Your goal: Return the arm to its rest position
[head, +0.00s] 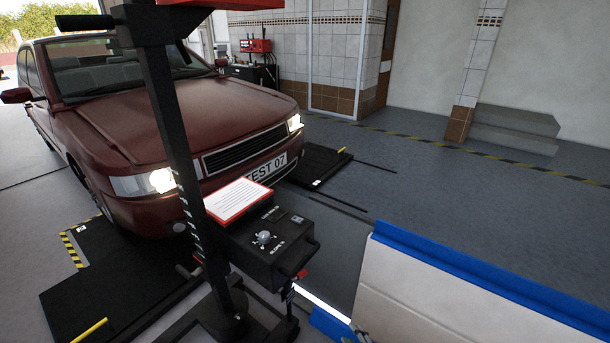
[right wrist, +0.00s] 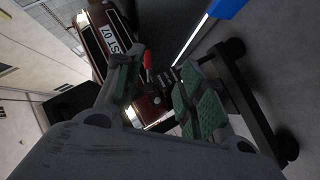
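My right gripper (right wrist: 160,78) shows in the right wrist view with its two green-padded fingers spread apart. A red-handled lever (right wrist: 148,60) shows in the gap between the fingertips; I see no finger closed on it, and cannot tell whether one touches it. A small red part (head: 302,273) also shows beside the black control box in the head view. I cannot clearly make out the right gripper there. My left gripper is in neither view.
A black stand (head: 165,110) with a control box (head: 265,250) and white card (head: 238,200) stands before a dark red car (head: 150,120). A blue-edged pale panel (head: 450,300) fills the lower right. Grey floor (head: 420,180) is clear beyond it. A wheeled black base (right wrist: 262,105) shows in the wrist view.

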